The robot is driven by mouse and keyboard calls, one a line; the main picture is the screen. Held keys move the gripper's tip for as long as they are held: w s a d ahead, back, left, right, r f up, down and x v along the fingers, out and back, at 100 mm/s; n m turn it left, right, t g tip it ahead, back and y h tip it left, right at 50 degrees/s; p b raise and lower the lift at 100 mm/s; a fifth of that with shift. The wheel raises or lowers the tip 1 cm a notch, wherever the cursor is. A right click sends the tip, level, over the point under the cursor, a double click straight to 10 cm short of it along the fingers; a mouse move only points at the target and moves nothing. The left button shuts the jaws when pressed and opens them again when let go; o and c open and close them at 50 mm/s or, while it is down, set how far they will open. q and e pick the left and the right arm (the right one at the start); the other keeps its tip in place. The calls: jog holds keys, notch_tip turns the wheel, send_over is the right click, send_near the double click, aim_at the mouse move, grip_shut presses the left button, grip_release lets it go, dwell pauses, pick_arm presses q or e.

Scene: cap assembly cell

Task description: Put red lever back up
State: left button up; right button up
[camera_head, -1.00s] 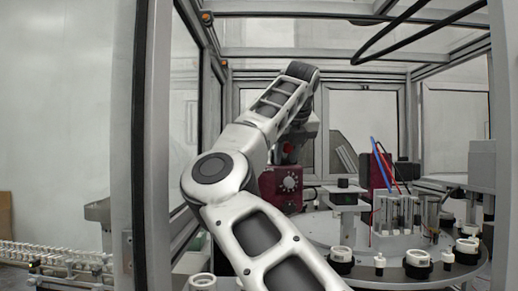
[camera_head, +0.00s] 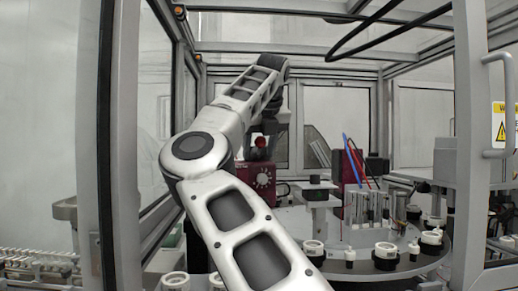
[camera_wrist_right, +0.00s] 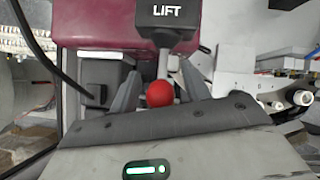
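The red lever shows as a red ball knob (camera_wrist_right: 160,93) on a grey shaft, below a black block marked LIFT (camera_wrist_right: 168,14) in the right wrist view. My right gripper (camera_wrist_right: 159,70) has its two fingers apart, one on each side of the knob and shaft. Gaps show between the fingers and the knob. In the head view the red knob (camera_head: 260,142) sits above the maroon machine box (camera_head: 264,172) with a dial. My right arm reaches to it and hides part of the area. My left gripper is in neither view.
A round turntable (camera_head: 340,268) with several white and black caps lies to the right. Cell frame posts (camera_head: 106,150) rise at left and right. A black cable (camera_wrist_right: 50,80) runs at the left of the wrist view.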

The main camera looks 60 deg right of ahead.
jog(key=v, duration=1.6)
jog(key=shift+d+f, duration=0.1)
jog(key=shift+f, duration=0.1)
jog(key=x, duration=1.5)
jog(key=shift+w+d+f, duration=0.1)
jog(key=shift+w+f, duration=0.05)
jog(key=shift+f, duration=0.2)
jog(key=shift+r, duration=0.1)
